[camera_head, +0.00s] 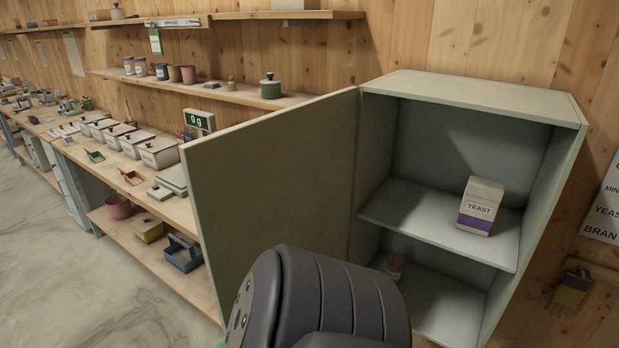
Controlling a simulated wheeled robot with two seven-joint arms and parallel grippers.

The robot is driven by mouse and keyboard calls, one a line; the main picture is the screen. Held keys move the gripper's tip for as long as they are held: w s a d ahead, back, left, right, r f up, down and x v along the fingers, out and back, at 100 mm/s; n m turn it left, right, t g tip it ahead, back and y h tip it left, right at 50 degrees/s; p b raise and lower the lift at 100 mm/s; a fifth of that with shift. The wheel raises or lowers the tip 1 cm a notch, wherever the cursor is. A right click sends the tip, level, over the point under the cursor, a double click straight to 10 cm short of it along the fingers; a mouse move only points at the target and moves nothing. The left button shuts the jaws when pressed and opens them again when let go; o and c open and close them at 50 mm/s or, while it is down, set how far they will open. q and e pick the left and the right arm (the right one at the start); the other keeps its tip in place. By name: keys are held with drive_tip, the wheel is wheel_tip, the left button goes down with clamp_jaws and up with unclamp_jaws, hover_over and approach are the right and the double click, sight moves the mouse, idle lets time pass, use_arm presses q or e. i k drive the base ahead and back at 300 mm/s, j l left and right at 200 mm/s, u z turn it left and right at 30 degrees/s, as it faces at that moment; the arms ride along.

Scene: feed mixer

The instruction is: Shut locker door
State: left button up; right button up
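The grey-green locker (483,91) stands at the right against the wooden wall. Its door (275,180) is hinged on the left and stands wide open, swung out toward me and to the left. A yeast box (480,206) stands on the locker's middle shelf. That arm covers the lower middle of the view, in front of the door's lower right part and the locker's lower left. Neither gripper shows.
A long workbench (85,158) with lidded bins, scoops and a scale display (199,120) runs along the wall at the left. Wall shelves (215,92) hold jars. Gloves (568,292) hang right of the locker. The concrete floor (60,260) at the left is clear.

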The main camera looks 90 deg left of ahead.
sight(257, 186)
drive_tip(key=k+j+u, duration=0.3)
drive_tip(key=j+u, duration=0.3)
drive_tip(key=j, duration=0.2)
drive_tip(key=k+j+u, duration=0.15)
drive_tip(key=j+u, duration=0.15)
drive_tip(key=j, duration=0.2)
drive_tip(key=k+j+u, duration=0.1)
drive_tip(key=j+u, duration=0.2)
drive_tip(key=j, duration=0.15)
